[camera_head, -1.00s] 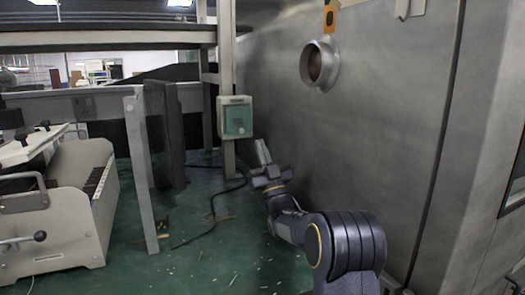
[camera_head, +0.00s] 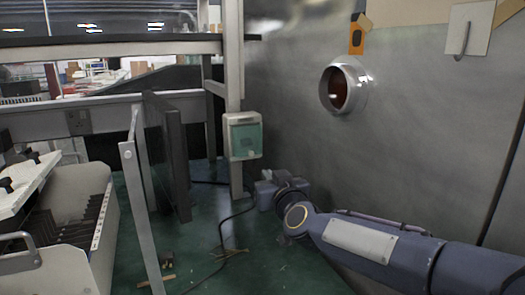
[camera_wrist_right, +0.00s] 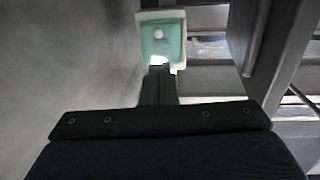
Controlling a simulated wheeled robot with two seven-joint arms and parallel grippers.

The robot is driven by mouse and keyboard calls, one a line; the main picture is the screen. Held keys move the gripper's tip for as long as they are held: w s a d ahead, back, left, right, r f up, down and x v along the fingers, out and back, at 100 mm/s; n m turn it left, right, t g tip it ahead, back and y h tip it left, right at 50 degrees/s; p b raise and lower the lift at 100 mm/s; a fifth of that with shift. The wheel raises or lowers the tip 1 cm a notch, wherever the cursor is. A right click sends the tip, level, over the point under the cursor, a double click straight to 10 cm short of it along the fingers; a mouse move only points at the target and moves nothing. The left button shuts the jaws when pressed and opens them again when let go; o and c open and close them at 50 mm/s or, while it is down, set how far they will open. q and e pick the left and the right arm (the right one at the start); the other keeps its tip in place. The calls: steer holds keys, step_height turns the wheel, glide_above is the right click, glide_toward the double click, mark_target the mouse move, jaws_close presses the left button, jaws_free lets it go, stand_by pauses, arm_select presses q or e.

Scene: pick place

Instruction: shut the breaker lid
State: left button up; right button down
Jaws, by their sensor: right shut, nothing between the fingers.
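The breaker box (camera_head: 243,120) is a small whitish box with a translucent green lid (camera_head: 246,142), mounted on a pale post. I cannot tell whether the lid is fully closed. In the right wrist view the green lid (camera_wrist_right: 162,38) with a pale round spot lies just beyond my fingertips. My right gripper (camera_head: 266,180) is low, a little below and to the right of the box. Its fingers (camera_wrist_right: 158,72) are shut and empty and point towards the box's lower edge; I cannot tell whether they touch it. My left gripper is not in view.
A large metal wall with a round port (camera_head: 343,88) rises on the right, close to my right arm. The post (camera_head: 236,180) stands under the box. A dark panel (camera_head: 168,150) and a white machine (camera_head: 65,220) stand on the left. A cable (camera_head: 221,225) lies on the green floor.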

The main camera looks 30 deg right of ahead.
mark_target(252, 154)
steer(key=w, duration=0.4)
steer(key=w+d, duration=0.1)
steer(key=w, duration=0.4)
steer(key=w+d, duration=0.1)
steer(key=w, duration=0.3)
steer(key=shift+w+d+f, duration=0.15)
steer(key=shift+w+d+f+t+b, duration=0.1)
steer(key=shift+w+t+b, duration=0.3)
steer(key=shift+b, duration=0.85)
steer(key=shift+s, duration=0.15)
